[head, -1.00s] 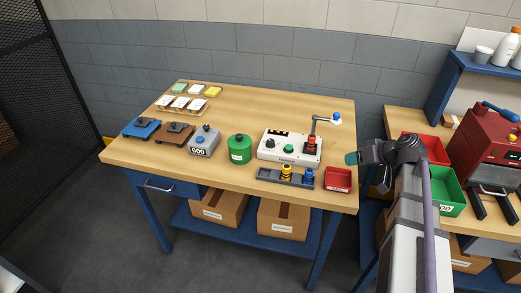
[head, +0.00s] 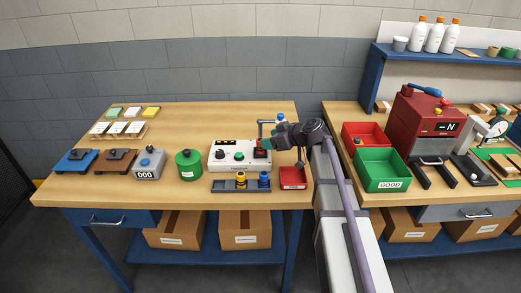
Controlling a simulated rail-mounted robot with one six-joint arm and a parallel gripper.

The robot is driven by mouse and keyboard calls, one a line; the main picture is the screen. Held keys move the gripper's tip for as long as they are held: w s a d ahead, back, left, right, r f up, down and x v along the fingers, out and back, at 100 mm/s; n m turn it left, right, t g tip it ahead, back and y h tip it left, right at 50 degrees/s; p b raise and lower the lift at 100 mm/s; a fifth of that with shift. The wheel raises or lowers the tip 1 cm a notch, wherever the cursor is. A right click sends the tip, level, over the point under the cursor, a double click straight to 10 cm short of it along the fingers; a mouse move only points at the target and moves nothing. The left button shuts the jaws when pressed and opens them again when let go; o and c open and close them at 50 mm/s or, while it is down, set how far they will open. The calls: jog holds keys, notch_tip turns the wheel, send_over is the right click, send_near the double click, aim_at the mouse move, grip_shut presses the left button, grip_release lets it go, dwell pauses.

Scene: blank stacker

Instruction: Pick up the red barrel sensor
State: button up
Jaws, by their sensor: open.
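The red barrel sensor (head: 261,154) stands upright at the right end of the white tester box (head: 228,167), with its dark top partly hidden by my gripper. My gripper (head: 267,144) reaches in from the right, with its teal tip at the sensor's upper part in the picture. It is open and holds nothing that I can see. Whether the fingers touch or straddle the sensor cannot be told. A yellow (head: 242,181) and a blue barrel sensor (head: 264,180) stand in a grey rack (head: 224,187) in front of the box.
A lamp arm with a blue knob (head: 281,117) rises behind my gripper. A small red tray (head: 293,178) sits right of the rack. A green canister (head: 188,165) stands to the left. Red (head: 350,140) and green bins (head: 365,174) stand on the right bench.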

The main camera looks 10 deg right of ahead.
aim_at(260, 146)
jog(key=b+x, duration=0.1)
jog(key=x, duration=0.3)
jog(key=shift+w+a+f+b, duration=0.1)
jog(key=shift+w+f+b, duration=0.05)
jog(key=shift+w+b, duration=0.15)
jog(key=shift+s, duration=0.1)
jog(key=c, duration=1)
